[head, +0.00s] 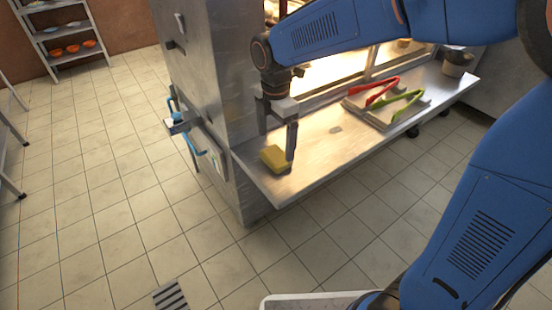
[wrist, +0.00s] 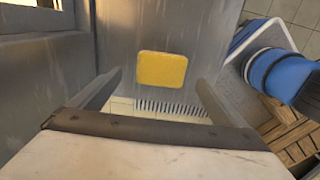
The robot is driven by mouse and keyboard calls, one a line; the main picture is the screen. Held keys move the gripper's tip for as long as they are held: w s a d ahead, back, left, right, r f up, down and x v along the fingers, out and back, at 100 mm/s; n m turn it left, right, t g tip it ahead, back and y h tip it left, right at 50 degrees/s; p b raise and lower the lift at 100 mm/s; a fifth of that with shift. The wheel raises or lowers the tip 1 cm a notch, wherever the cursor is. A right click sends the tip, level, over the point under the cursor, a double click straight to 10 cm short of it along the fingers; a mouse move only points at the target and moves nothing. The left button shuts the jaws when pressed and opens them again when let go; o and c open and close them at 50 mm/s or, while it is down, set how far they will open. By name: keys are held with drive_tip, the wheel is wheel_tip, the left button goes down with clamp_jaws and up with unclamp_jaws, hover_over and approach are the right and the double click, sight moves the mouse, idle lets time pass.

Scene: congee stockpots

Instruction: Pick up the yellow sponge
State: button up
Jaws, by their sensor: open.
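The yellow sponge (head: 274,158) lies on the left end of the metal shelf (head: 325,150) in the head view. In the wrist view the yellow sponge (wrist: 162,70) shows whole, a little beyond and between the two fingers. My gripper (head: 278,145) points down over the shelf's left end, with one finger in front of the sponge's right side in the head view. My gripper (wrist: 158,88) is open and empty in the wrist view. I cannot tell the exact height of the fingertips above the shelf.
Red tongs (head: 382,90) and green tongs (head: 408,104) lie on trays farther right on the shelf. A dark-topped container (head: 457,62) stands at the far right end. A steel cabinet side (head: 215,100) with blue-handled fittings (head: 182,122) borders the shelf's left. Tiled floor is open at left.

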sight(276, 155)
wheel_tip(276, 155, down, 5)
drive_tip(key=shift+s+d+r, duration=0.1)
drive_tip(key=shift+c, duration=0.3)
drive_tip(key=c, duration=1.2)
drive_tip(key=shift+r, duration=0.15)
wheel_tip(276, 155, up, 10)
drive_tip(key=shift+f, duration=0.15)
drive_tip(key=shift+o, duration=1.2)
